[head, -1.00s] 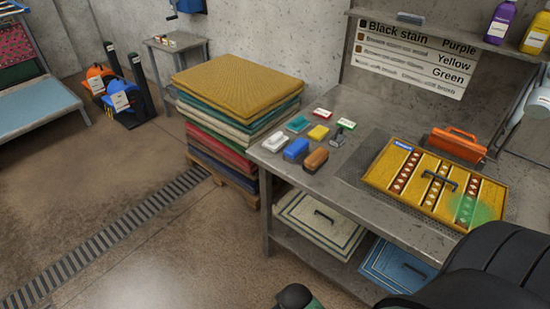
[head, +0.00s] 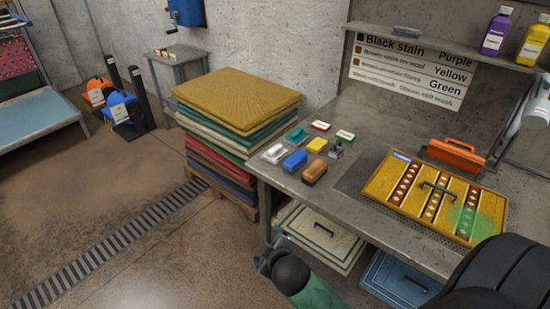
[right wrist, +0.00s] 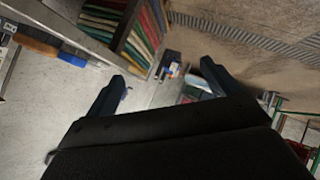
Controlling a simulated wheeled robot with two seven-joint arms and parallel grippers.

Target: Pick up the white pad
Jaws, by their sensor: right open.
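The white pad (head: 274,153) lies on the grey metal table, near its left front corner, with a blue pad (head: 294,160) just to its right. My right gripper (head: 264,258) is in front of the table's left leg, below the tabletop and well apart from the white pad. In the right wrist view its two dark fingers (right wrist: 162,72) stand wide apart with nothing between them. I cannot make out the white pad for sure in that view. My left gripper is not in view.
An orange-brown pad (head: 314,172), a yellow pad (head: 317,145) and a teal pad (head: 297,135) lie close by. A stack of folded rugs (head: 235,100) stands left of the table. A yellow rug (head: 390,186) lies on the table's right. A lower shelf holds more panels.

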